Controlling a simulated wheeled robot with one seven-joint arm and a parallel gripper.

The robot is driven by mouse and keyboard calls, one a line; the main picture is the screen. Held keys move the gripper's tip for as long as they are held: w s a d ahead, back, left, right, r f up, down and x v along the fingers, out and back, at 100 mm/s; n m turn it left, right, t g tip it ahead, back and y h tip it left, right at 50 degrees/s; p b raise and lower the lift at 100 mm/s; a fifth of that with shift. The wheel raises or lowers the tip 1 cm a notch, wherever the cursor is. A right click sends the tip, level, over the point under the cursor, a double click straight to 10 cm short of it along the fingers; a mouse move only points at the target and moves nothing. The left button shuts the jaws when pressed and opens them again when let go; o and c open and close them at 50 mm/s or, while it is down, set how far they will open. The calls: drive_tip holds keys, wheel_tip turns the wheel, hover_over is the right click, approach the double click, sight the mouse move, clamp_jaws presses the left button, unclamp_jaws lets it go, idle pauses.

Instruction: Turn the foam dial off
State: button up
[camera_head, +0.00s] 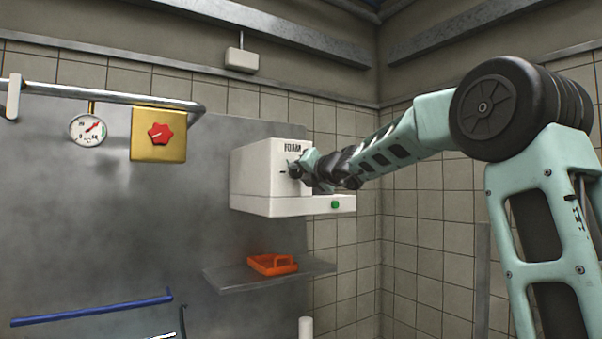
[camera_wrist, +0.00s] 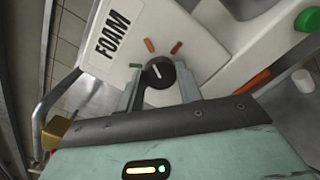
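The foam dial (camera_wrist: 158,74) is a round black knob with a white pointer line on the white box marked FOAM (camera_head: 262,180). In the wrist view the line tilts slightly left of upright, roughly toward the orange mark (camera_wrist: 150,46). A green mark (camera_wrist: 135,66) is at the dial's left and a red mark (camera_wrist: 176,48) at its upper right. My gripper (camera_wrist: 159,82) has one finger on each side of the dial, with what looks like a narrow gap on each side. In the head view my gripper (camera_head: 300,170) is at the box front and hides most of the dial.
A green button (camera_head: 335,205) is on the box's lower ledge. Below is a metal shelf (camera_head: 225,281) with an orange tray-like item (camera_head: 272,264). A yellow box with a red knob (camera_head: 160,133) and a gauge (camera_head: 88,130) hang left. A blue bar (camera_head: 90,308) is lower left.

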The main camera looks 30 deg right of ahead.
drive_tip(key=shift+b, duration=0.3)
drive_tip(key=shift+f+n+b, duration=0.15)
drive_tip(key=shift+n+b, duration=0.6)
drive_tip(key=shift+n, duration=0.35)
drive_tip(key=n+b, duration=0.2)
drive_tip(key=n, duration=0.1)
drive_tip(key=n+b, duration=0.3)
drive_tip(key=n, duration=0.4)
drive_tip(key=shift+a+b, duration=0.1)
drive_tip(key=shift+b, duration=0.25)
drive_tip(key=n+b, duration=0.3)
drive_tip(key=n, duration=0.3)
drive_tip(key=n+b, duration=0.2)
drive_tip(key=n, duration=0.3)
drive_tip(key=shift+n+b, duration=0.3)
drive_tip(key=shift+b, duration=0.05)
